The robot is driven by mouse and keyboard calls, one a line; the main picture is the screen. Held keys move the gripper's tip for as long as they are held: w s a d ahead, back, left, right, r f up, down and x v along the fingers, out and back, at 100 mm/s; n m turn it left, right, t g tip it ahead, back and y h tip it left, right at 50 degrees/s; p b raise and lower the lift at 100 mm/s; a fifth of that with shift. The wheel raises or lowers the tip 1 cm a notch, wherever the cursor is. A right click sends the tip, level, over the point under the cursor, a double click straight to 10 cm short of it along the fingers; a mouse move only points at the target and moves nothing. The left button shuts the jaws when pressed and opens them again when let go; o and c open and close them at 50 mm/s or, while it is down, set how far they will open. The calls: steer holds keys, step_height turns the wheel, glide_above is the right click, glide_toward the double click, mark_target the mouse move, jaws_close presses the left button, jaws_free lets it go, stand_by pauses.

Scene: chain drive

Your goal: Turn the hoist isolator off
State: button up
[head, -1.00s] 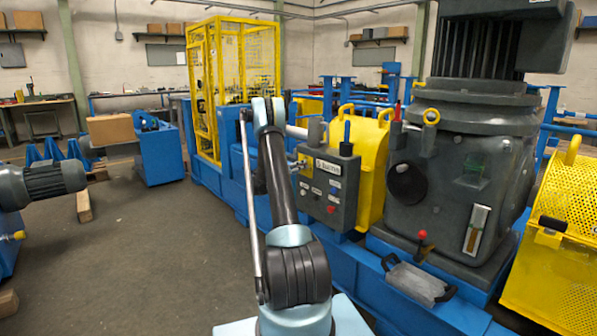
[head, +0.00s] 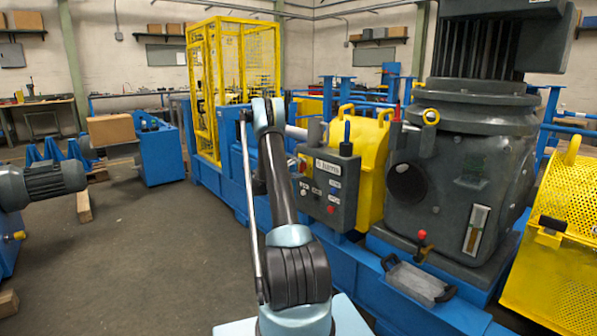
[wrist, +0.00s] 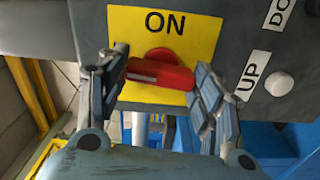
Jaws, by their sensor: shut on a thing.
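The hoist isolator is a red handle (wrist: 162,75) on a yellow plate (wrist: 190,32) marked ON in the wrist view. The handle lies nearly level across that picture, below the word. My gripper (wrist: 160,78) has one finger at each end of the handle and is shut on it. The plate is on the left part of the grey control box (head: 330,190) in the head view. My arm covers much of the gripper there. Any OFF marking is hidden or out of view.
A white button (wrist: 279,83) labelled UP sits right of the isolator, close to my right finger. A yellow guard (head: 370,170) and a large grey housing (head: 450,180) stand right of the box. Open floor (head: 150,260) lies to the left.

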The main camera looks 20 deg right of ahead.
steer(key=shift+w+a+n, duration=0.1)
steer(key=shift+w+n, duration=0.05)
steer(key=shift+n, duration=0.45)
steer(key=shift+f, duration=0.1)
steer(key=o, duration=1.1)
steer(key=shift+c, duration=0.2)
steer(key=v, duration=1.2)
